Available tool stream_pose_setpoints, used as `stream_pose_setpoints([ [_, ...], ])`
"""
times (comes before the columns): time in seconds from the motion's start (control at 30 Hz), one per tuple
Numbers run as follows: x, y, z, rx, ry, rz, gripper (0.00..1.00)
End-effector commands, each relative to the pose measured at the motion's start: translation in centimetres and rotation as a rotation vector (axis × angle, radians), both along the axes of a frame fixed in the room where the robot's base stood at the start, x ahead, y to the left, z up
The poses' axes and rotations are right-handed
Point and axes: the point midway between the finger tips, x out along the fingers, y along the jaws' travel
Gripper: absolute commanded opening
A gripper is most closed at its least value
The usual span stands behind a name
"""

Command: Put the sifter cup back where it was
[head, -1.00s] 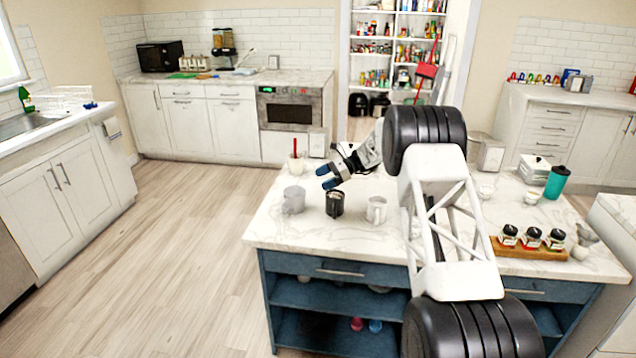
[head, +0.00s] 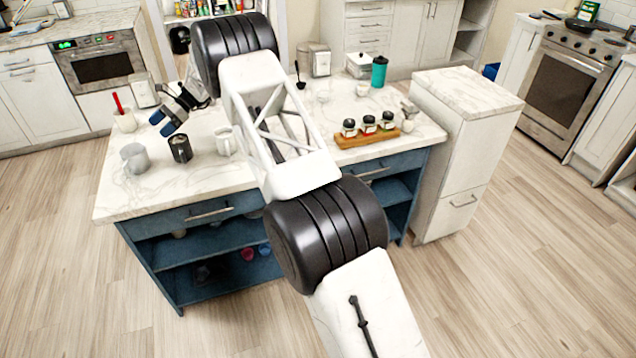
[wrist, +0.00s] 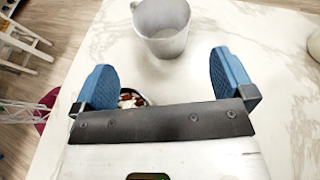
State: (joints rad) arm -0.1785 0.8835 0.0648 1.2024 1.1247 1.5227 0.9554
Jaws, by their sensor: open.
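Three cups stand near the left end of the island: a light grey cup (head: 135,159), a dark cup (head: 180,150) and a white mug (head: 225,141). I cannot tell for sure which is the sifter cup. My gripper (head: 163,124) is open with nothing between its blue fingers, above and just behind the dark cup. In the wrist view, my gripper (wrist: 166,82) has a grey cup (wrist: 165,42) upright beyond the fingers. A cup with reddish and white contents (wrist: 131,98) sits below, beside the left finger, mostly hidden by the gripper body.
The marble island top (head: 150,195) is clear at its front left. A white pot with a red-handled tool (head: 125,121) stands behind the cups. A wooden tray of jars (head: 368,135) is to the right, beyond my arm.

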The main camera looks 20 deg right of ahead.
Motion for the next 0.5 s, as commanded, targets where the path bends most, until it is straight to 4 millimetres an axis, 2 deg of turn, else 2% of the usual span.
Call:
stream_pose_setpoints([
  [0.23,-1.4,-1.2,2.6,-0.025,-0.047,0.011,1.0],
  [0.5,-5.0,-4.0,7.7,-0.083,-0.15,0.041,1.0],
])
